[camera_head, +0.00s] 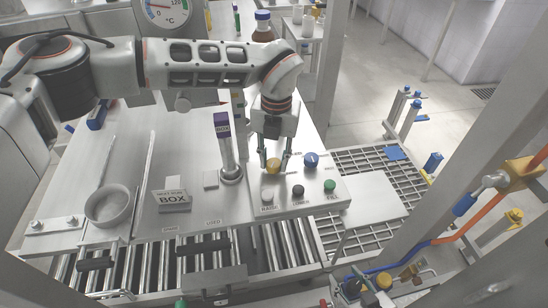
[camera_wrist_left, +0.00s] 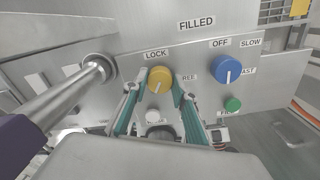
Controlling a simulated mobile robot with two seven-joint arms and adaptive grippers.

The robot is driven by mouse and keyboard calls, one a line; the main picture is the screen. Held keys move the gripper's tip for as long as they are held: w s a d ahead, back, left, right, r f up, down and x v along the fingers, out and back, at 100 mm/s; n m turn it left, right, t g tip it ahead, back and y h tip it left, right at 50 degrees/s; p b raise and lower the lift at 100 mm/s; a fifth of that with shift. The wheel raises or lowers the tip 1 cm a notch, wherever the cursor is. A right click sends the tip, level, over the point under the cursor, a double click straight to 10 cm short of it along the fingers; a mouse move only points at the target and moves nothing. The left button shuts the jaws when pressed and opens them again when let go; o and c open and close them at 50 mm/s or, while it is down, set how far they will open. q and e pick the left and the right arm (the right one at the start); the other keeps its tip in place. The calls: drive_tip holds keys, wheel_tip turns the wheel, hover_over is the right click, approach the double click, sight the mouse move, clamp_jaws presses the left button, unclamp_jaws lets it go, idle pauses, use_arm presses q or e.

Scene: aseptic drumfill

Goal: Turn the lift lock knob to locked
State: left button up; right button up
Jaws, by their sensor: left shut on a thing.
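The lift lock knob is a round yellow knob (camera_head: 273,166) on the panel. In the left wrist view the yellow knob (camera_wrist_left: 159,77) sits below a LOCK label (camera_wrist_left: 155,54), with a partly hidden label reading "REE" to its right. A pale mark shows on its lower face; I cannot tell for certain which label it points to. My left gripper (camera_head: 274,158) reaches down from above, and its teal fingers (camera_wrist_left: 157,92) are shut on the yellow knob, one on each side. My right gripper is not in view.
A blue knob (camera_head: 310,159) with OFF, SLOW and FAST labels is right of the yellow one. Green (camera_head: 330,186), black (camera_head: 298,192) and white (camera_head: 267,195) buttons lie nearby. A metal post with a purple label (camera_head: 222,125) stands close on the left.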

sight(275, 163)
use_arm(q)
drive_tip(key=n, duration=0.6)
drive_tip(key=shift+n, duration=0.3)
idle(0.4)
drive_tip(key=o, duration=1.1)
drive_tip(key=shift+r, duration=0.1)
wheel_tip(275, 163, up, 12)
drive_tip(key=shift+w+d+f, duration=0.1)
drive_tip(key=shift+d, duration=0.05)
